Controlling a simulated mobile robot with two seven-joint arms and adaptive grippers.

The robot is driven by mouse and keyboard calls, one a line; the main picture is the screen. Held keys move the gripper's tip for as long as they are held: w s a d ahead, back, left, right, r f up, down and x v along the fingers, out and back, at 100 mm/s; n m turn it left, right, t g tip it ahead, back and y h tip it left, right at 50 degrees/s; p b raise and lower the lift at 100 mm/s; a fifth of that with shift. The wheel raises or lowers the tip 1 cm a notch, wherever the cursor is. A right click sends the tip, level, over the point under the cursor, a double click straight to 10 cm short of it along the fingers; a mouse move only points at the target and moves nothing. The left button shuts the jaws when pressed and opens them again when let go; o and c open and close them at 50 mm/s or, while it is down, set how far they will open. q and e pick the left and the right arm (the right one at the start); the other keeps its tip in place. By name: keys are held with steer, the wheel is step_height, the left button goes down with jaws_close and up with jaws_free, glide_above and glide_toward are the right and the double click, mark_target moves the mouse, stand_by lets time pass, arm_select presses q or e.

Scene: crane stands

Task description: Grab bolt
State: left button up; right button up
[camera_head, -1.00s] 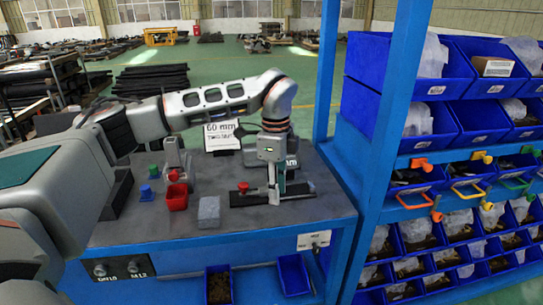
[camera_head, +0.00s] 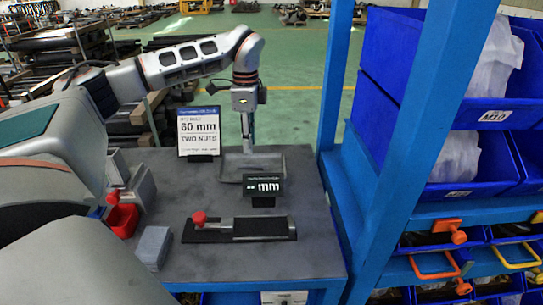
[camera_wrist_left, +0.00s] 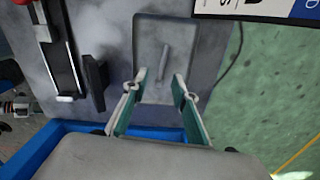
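A grey bolt (camera_wrist_left: 163,62) lies in a shallow grey tray (camera_wrist_left: 180,30) in the left wrist view. The tray also shows in the head view (camera_head: 292,160) at the back of the table. The bolt is not clear in the head view. My left gripper (camera_head: 247,148) points down over the tray's left part. In the wrist view its fingers (camera_wrist_left: 160,77) are spread apart, near the bolt's lower end and on either side of its line, with nothing between them. I cannot tell the height left above the tray. My right gripper is not in view.
A "60 mm two nuts" sign (camera_head: 199,132) stands left of the tray, and a small dark "mm" sign (camera_head: 263,187) in front. A blue shelf (camera_head: 366,200) borders the right.

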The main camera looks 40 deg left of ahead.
mark_target(251, 165)
arm_select(q)
steer(key=shift+w, duration=0.2)
steer(key=shift+w+f, duration=0.1)
steer(key=shift+f, duration=0.25)
step_height(251, 165, down, 2)
steer(key=shift+f+b, duration=0.2)
steer(key=shift+b, duration=0.1)
step_height(251, 165, down, 4)
steer(key=shift+a+f+b, duration=0.15)
steer(key=shift+f+b, duration=0.05)
steer(key=shift+b, duration=0.1)
steer(key=shift+f, duration=0.15)
jaws_close()
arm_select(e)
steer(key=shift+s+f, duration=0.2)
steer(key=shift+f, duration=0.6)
